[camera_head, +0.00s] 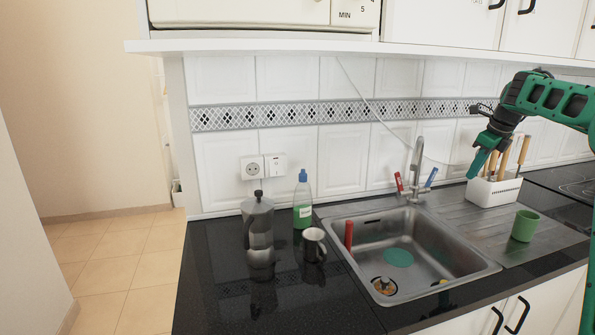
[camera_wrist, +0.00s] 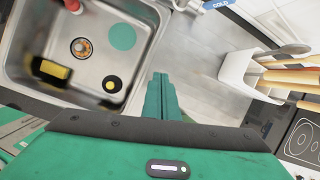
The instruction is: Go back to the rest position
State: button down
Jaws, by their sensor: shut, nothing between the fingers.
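My gripper (camera_head: 484,160) is green and shut, with nothing between its fingers. In the head view it hangs at the right, in front of the white utensil holder (camera_head: 494,190) or just above it. It also shows in the wrist view (camera_wrist: 161,90), pointing over the drainboard between the sink (camera_wrist: 142,70) and the utensil holder (camera_wrist: 236,75). My arm reaches in from the right edge of the head view.
A green mug (camera_head: 525,225) stands on the drainboard. The steel sink (camera_head: 343,262) has a tall faucet (camera_head: 417,165). A moka-style pot (camera_head: 258,232), soap bottle (camera_head: 303,203) and cup (camera_head: 314,243) stand on the dark counter (camera_head: 215,290). Cupboards hang above.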

jog(key=s+a+n+g+h, duration=0.1)
jog(key=s+a+n, duration=0.25)
jog(key=s, duration=0.55)
jog(key=s+a+f+n+g, duration=0.1)
jog(key=s+a+n, duration=0.1)
jog(key=s+n, duration=0.5)
jog(key=s+a+n+g+h, duration=0.1)
jog(key=s+a+n, duration=0.2)
jog(key=s, duration=0.8)
jog(key=s+a+f+n, duration=0.2)
jog(key=s+f+n, duration=0.1)
jog(key=s, duration=0.6)
jog(key=s+a+f+n+y, duration=0.1)
jog(key=s+a+f+n, duration=0.1)
jog(key=s, duration=0.7)
jog(key=s+a+f+n+g, duration=0.1)
jog(key=s+f+n, duration=0.3)
jog(key=s, duration=0.5)
notch_tip(320, 180, down, 2)
jog(key=shift+s+a+f+n+y, duration=0.1)
jog(key=shift+s+a+n+y, duration=0.2)
jog(key=shift+a, duration=0.35)
jog(key=shift+w, duration=0.15)
jog(key=shift+w+f, duration=0.15)
jog(key=shift+w, duration=0.45)
